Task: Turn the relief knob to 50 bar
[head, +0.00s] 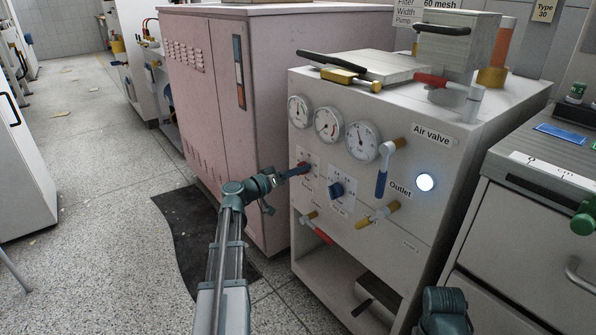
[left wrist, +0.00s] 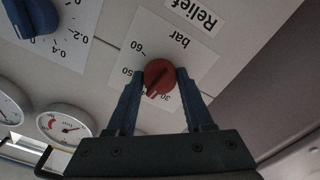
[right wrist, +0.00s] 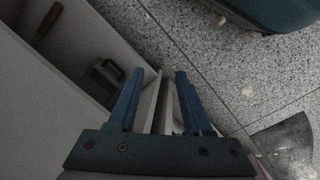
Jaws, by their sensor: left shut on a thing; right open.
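The red relief knob (left wrist: 159,74) sits on a white dial card lettered "Relief" and "bar", upside down in the left wrist view. My left gripper (left wrist: 158,78) is shut on the knob, one blue finger on each side. In the head view the left gripper (head: 284,176) reaches the red knob (head: 304,168) on the panel's left. My right gripper (right wrist: 160,78) is open and empty.
A blue knob (head: 336,190) sits right of the red one, under three gauges (head: 328,123). A blue air valve handle (head: 382,184), a yellow outlet (head: 381,213) and a lit round lamp (head: 425,182) are farther right. A pink cabinet (head: 215,100) stands left.

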